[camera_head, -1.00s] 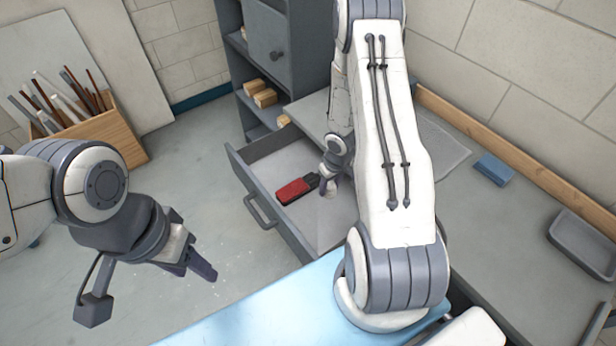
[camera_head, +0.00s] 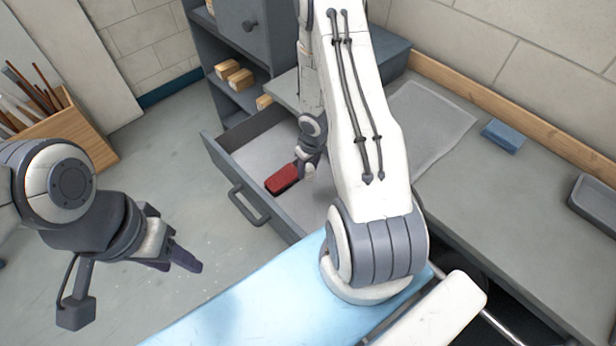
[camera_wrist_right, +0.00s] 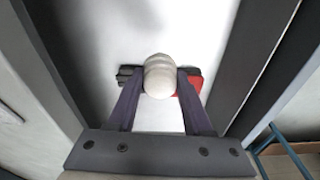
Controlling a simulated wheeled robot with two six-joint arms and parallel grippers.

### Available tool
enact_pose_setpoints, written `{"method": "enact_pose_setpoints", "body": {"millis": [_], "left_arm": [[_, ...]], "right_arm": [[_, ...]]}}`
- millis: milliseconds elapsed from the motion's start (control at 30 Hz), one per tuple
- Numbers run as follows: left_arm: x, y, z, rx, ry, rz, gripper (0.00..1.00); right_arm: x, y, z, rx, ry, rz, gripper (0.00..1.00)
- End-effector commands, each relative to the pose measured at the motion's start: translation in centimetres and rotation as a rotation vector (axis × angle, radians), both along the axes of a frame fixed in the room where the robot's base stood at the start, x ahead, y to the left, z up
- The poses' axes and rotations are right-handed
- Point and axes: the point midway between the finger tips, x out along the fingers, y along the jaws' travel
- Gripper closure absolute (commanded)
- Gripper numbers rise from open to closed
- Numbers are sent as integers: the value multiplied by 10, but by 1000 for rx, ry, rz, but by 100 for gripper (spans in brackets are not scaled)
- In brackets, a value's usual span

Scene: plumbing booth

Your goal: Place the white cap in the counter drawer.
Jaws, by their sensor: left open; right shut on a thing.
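In the right wrist view, my right gripper (camera_wrist_right: 160,88) is shut on the white cap (camera_wrist_right: 160,73), a rounded off-white piece between the two fingertips. In the head view this gripper (camera_head: 309,166) is over the open counter drawer (camera_head: 247,153), near a red and black object inside it. The cap is mostly hidden there. The wrist view looks down into the drawer with the cap over its pale floor; the cap's height above the floor is hard to tell. My left gripper (camera_head: 178,264) is open and empty, out over the floor left of the drawer.
The red and black object (camera_head: 282,179) lies in the drawer, partly behind the cap in the wrist view. A blue block (camera_head: 503,136) and a grey tray (camera_head: 596,205) are on the counter. A wooden box of rods (camera_head: 72,130) stands at left.

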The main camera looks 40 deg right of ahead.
Motion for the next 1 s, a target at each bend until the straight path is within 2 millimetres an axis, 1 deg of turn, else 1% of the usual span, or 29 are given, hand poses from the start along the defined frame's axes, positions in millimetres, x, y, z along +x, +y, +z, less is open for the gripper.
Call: {"method": "enact_pose_setpoints", "body": {"millis": [33,100,200,300,567,733,800,1000], "left_arm": [[0,0,-11,0,0,0,50],[0,0,-22,0,0,0,50],[0,0,-39,0,0,-1,50],[0,0,-50,0,0,-1,50],[0,0,-62,0,0,-1,50],[0,0,-82,0,0,-1,50],[0,0,-87,0,0,-1,50],[0,0,-84,0,0,-1,50]], "right_arm": [[0,0,-12,0,0,-1,100],[0,0,-24,0,1,0,100],[-1,-1,-42,0,1,-1,100],[0,-1,-55,0,0,-1,100],[-1,-1,-70,0,0,-4,100],[-1,-1,-95,1,1,-3,100],[-1,-1,-102,0,0,-3,100],[-1,-1,-99,0,-1,-2,100]]}}
